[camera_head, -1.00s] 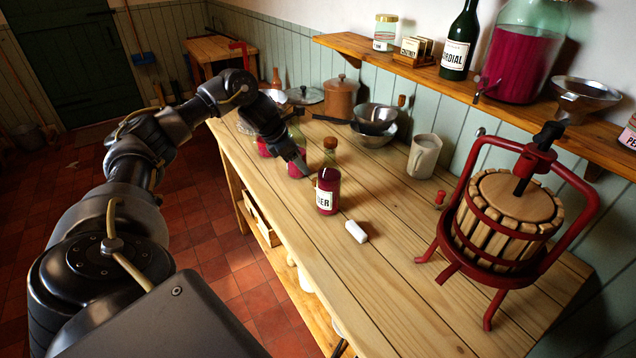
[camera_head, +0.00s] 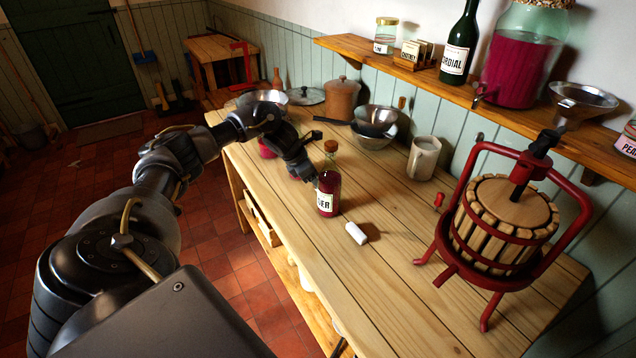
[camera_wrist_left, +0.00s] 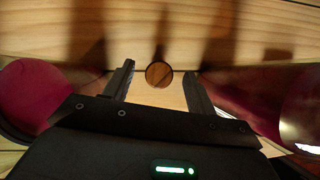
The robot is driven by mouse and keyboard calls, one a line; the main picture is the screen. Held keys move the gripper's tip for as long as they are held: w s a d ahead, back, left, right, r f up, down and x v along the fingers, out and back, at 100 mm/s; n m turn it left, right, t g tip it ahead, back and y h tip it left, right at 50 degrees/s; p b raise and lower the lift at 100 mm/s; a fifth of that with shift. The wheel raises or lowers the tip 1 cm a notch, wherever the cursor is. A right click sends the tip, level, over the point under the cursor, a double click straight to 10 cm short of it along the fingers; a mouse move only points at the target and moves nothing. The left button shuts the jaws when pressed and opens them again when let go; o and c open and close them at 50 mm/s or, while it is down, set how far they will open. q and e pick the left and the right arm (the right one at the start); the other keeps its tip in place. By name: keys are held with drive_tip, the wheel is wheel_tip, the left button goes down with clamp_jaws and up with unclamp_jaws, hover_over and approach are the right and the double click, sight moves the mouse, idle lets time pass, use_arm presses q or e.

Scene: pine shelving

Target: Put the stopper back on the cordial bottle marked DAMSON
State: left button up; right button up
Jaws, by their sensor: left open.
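My left gripper (camera_head: 311,181) is low over the table, just left of a corked bottle of red cordial (camera_head: 328,200). Its label ends in "ER". Another red bottle (camera_head: 266,149) is mostly hidden behind my left arm. In the left wrist view the left gripper (camera_wrist_left: 158,85) is open. A round brown cork stopper (camera_wrist_left: 158,74) shows between its fingertips, apart from both. A red bottle stands on each side of the fingers, at left (camera_wrist_left: 30,95) and at right (camera_wrist_left: 300,105). The name DAMSON is not readable anywhere. My right gripper is out of view.
A red fruit press (camera_head: 500,225) stands at right, with a mug (camera_head: 423,158) and metal bowls (camera_head: 374,125) behind. The wooden table (camera_head: 390,290) is clear at the front.

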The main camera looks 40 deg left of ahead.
use_arm(q)
drive_tip(key=shift+x, duration=1)
drive_tip(key=c, duration=1.1)
